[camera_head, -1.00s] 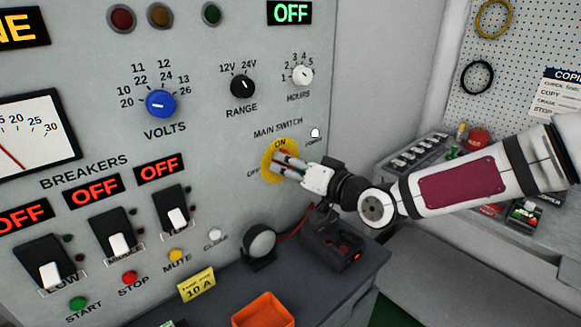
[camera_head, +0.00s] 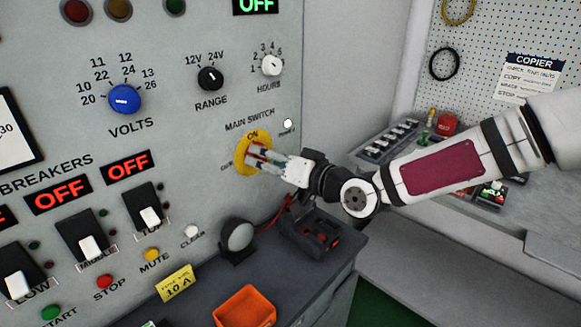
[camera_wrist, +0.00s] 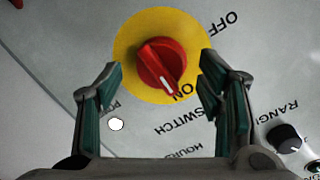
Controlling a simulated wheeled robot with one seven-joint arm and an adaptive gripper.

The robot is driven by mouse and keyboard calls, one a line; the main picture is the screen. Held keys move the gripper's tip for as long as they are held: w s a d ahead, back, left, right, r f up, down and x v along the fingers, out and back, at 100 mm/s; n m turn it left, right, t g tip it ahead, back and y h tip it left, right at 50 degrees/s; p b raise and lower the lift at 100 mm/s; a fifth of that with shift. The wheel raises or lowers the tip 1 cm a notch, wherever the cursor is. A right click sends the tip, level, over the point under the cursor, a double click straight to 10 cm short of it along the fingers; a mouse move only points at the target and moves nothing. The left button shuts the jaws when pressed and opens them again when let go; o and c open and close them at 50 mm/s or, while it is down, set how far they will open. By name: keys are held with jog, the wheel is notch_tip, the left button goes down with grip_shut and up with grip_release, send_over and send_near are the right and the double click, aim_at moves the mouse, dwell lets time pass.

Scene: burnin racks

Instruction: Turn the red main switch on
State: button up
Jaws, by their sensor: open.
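The red main switch (camera_wrist: 160,62) is a knob on a round yellow plate (camera_wrist: 125,42). In the wrist view its white mark points down, towards the ON lettering and away from OFF. In the head view the yellow plate (camera_head: 241,163) shows, but my fingers cover much of the knob. My gripper (camera_head: 262,158) is at the switch, with its arm reaching in from the right. In the wrist view my gripper (camera_wrist: 160,80) is open, with one green-padded finger on each side and a gap to the knob. Nothing is held.
The panel carries a blue volts knob (camera_head: 125,99), a black range knob (camera_head: 210,79) and an hours knob (camera_head: 271,65). Several breakers (camera_head: 147,207) have OFF displays. Below stand a round grey object (camera_head: 237,236), a dark box (camera_head: 312,234) and an orange bin (camera_head: 245,306).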

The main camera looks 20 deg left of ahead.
jog(key=v, duration=1)
jog(key=shift+s+d, duration=0.1)
jog(key=d+f+h, duration=0.3)
jog(key=f+h, duration=0.1)
jog(key=f, duration=0.2)
jog(key=d+f+h, duration=0.1)
jog(key=d+h, duration=0.8)
jog(key=d, duration=0.8)
jog(key=s+d+r+m+h, duration=0.4)
jog(key=s+d+r, duration=0.2)
jog(key=s+d, duration=0.45)
jog(key=s+d+r+m+g+y, duration=0.1)
jog(key=s+d+r, duration=0.1)
jog(key=s, duration=0.4)
jog(key=s+d+r+m+g, duration=0.1)
jog(key=s+d+r, duration=0.1)
jog(key=s, duration=0.5)
jog(key=shift+d+r+m+y+p, duration=0.3)
jog(key=shift+d+r+y+p, duration=0.05)
jog(key=shift+d+r+y, duration=0.1)
jog(key=shift+s, duration=0.1)
